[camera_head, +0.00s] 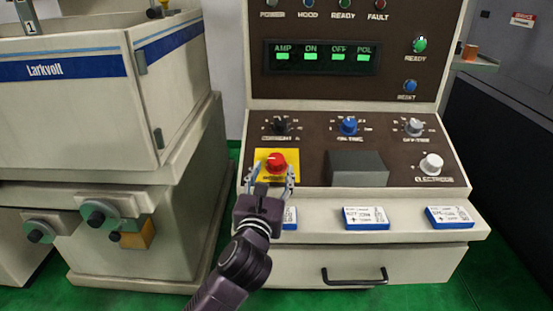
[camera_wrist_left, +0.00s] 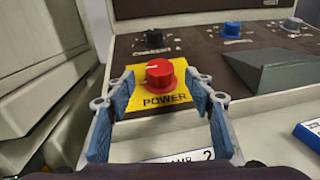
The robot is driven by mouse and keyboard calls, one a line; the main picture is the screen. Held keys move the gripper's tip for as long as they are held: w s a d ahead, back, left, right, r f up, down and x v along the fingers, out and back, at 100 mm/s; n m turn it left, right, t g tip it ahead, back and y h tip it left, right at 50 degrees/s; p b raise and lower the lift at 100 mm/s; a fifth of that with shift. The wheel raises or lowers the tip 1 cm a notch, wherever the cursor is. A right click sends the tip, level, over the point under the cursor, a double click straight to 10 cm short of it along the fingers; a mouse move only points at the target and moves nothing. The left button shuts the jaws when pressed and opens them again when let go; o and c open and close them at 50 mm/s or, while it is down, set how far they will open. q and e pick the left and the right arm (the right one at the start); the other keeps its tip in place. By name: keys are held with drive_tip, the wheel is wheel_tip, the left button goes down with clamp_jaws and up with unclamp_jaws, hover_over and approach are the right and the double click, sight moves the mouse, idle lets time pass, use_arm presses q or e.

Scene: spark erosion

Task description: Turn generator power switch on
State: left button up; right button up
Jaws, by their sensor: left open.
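The generator power switch is a red round knob (camera_head: 275,163) on a yellow plate at the lower left of the generator's brown panel. In the left wrist view the red knob (camera_wrist_left: 160,73) sits above the word POWER, with a white mark on its top pointing left. My left gripper (camera_head: 270,178) is open. In the left wrist view its two blue-padded fingers (camera_wrist_left: 163,105) stand on either side of the yellow plate (camera_wrist_left: 150,99), with the knob between and beyond them. I cannot tell whether they touch anything. My right gripper does not show.
A grey block (camera_head: 358,168) sits right of the knob. Black (camera_head: 280,125), blue (camera_head: 348,125) and white (camera_head: 431,163) knobs are nearby. Blue-and-white boxes (camera_head: 367,217) lie on the ledge below. The green display (camera_head: 322,57) is lit. A Larkvoll machine (camera_head: 75,85) stands left.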

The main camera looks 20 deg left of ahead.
sight(275, 163)
use_arm(q)
drive_tip(key=shift+w+a, duration=0.25)
drive_tip(key=shift+w, duration=1.3)
drive_tip(key=shift+w+a, duration=0.2)
drive_tip(key=shift+w, duration=1.3)
